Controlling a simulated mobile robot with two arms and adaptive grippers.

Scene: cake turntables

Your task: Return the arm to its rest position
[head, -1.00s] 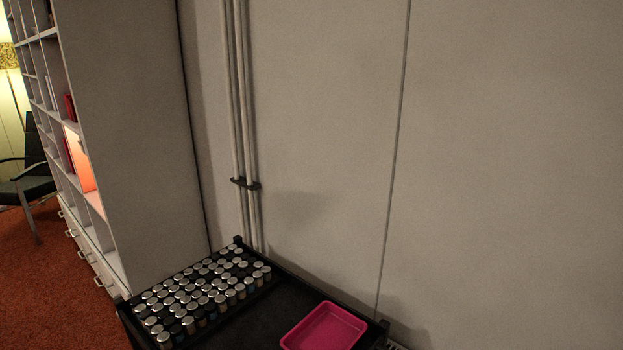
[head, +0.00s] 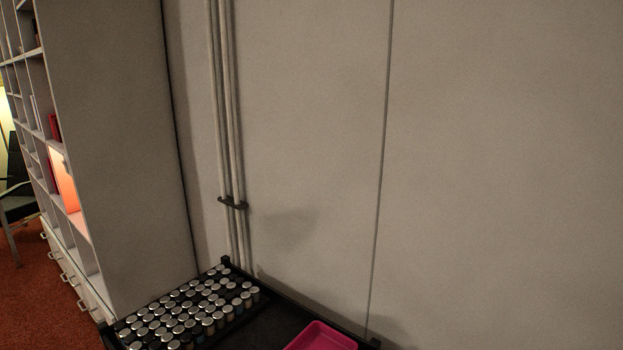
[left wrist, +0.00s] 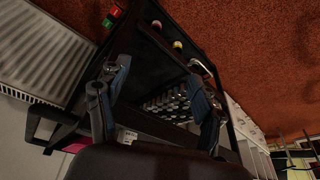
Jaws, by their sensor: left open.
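My left gripper (left wrist: 157,72) shows in the left wrist view with its two dark fingers spread apart and nothing between them. Past the fingers is the black cart (left wrist: 150,65), which looks tilted in this view, with silver-capped jars (left wrist: 172,100) seen between the fingers. Neither arm shows in the head view, and my right gripper is in neither view.
In the head view, the black cart (head: 268,325) stands by the wall with rows of silver-capped jars (head: 190,312) and a pink tray (head: 322,338). A tall shelf unit (head: 110,140) stands left. A white radiator (left wrist: 50,50) shows in the left wrist view.

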